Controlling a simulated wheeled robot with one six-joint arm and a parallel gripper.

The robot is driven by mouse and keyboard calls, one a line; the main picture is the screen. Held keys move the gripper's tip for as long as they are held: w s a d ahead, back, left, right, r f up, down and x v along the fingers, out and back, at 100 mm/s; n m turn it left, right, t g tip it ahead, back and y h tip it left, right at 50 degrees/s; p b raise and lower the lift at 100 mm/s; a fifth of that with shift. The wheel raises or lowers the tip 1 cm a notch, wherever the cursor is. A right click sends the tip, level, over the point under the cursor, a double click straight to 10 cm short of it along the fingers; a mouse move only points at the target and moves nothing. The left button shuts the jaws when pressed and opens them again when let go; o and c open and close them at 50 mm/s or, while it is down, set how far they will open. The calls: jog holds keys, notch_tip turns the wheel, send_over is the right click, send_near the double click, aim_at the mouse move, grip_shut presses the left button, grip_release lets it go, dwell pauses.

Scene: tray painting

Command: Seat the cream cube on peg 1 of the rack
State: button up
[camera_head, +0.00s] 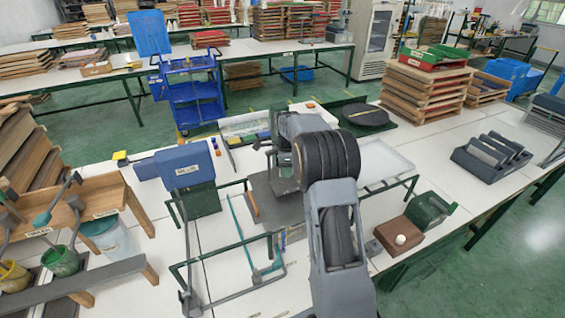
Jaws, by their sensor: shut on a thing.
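My arm rises from the bottom middle and bends over the work table. My gripper (271,164) shows only in part, small and dark, just left of the arm's thick upper joint. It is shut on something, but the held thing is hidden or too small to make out. I cannot pick out the cream cube. I cannot tell for sure which thing is the rack or which is peg 1. A dark grey slotted stand (490,157) with slanted plates is on the right of the table.
A blue box-shaped device (184,166) stands left of the arm, beside green frame bars (187,242). A brown block (397,236) with a pale knob and a green box (430,211) sit to the right. A black round plate (364,114) and stacked wooden trays (425,92) stand behind.

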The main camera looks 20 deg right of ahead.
aim_at(285, 185)
jog(key=shift+w, duration=0.25)
jog(key=shift+f+b, duration=1.7)
jog(key=shift+f, duration=0.45)
jog(key=shift+a+f, duration=0.1)
jog(key=shift+f, duration=0.15)
jog(key=shift+s+f+b, duration=0.1)
jog(key=shift+f+b, duration=0.4)
jog(key=shift+a+f+b, duration=0.1)
jog(key=shift+f+b, duration=0.45)
jog(key=shift+f, duration=0.55)
jog(key=shift+s+a+f, duration=0.1)
jog(key=shift+s+f, duration=0.05)
jog(key=shift+f, duration=1)
jog(key=shift+f, duration=0.1)
